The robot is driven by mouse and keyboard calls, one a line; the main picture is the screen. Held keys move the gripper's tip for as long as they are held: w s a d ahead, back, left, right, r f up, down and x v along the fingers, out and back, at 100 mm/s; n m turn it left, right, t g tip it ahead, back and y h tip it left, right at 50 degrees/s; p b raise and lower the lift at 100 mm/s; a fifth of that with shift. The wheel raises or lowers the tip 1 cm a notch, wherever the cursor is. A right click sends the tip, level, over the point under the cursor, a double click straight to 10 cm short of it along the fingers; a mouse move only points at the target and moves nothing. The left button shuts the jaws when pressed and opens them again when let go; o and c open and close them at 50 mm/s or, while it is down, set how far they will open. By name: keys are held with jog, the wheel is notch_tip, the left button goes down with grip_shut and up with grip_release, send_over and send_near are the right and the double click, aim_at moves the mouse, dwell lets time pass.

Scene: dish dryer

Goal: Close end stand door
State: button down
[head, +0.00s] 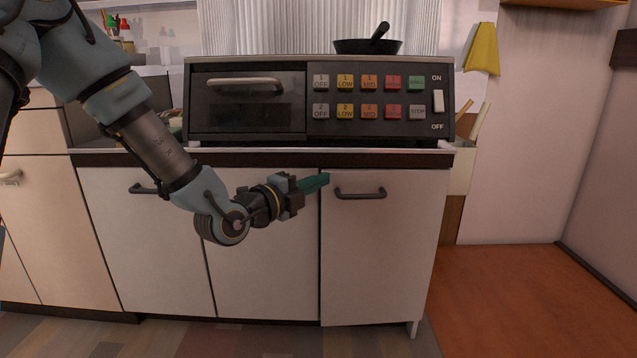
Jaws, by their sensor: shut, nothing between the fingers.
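The end stand door (385,250) is the white rightmost panel of the stand, with a dark bar handle (360,193) near its top left. It sits nearly flush with the front. Its left edge seems to stand slightly proud of the neighbouring door, but I cannot tell how wide any gap is. My gripper (316,182) is shut and empty, its green fingers pointing right. In the picture its tips lie at the door's upper left edge, just left of the handle. I cannot tell whether they touch the door.
A black dish dryer (245,100) with coloured buttons stands on the counter, a dark pan (368,46) on top. Two more white doors (265,270) lie left of the end door, one with a dark handle (145,188). Open orange floor (520,300) lies to the right.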

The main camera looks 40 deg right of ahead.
jog(key=shift+w+d+r+m+g, duration=0.1)
jog(key=shift+w+d+m+g, duration=0.3)
jog(key=shift+w, duration=0.3)
jog(key=shift+w+d+m+g, duration=0.2)
jog(key=shift+w+d+g, duration=0.15)
jog(key=shift+w+g, duration=0.3)
jog(key=s+a+p, duration=0.1)
jog(key=a+p, duration=0.1)
jog(key=a, duration=0.9)
jog(key=shift+p, duration=0.4)
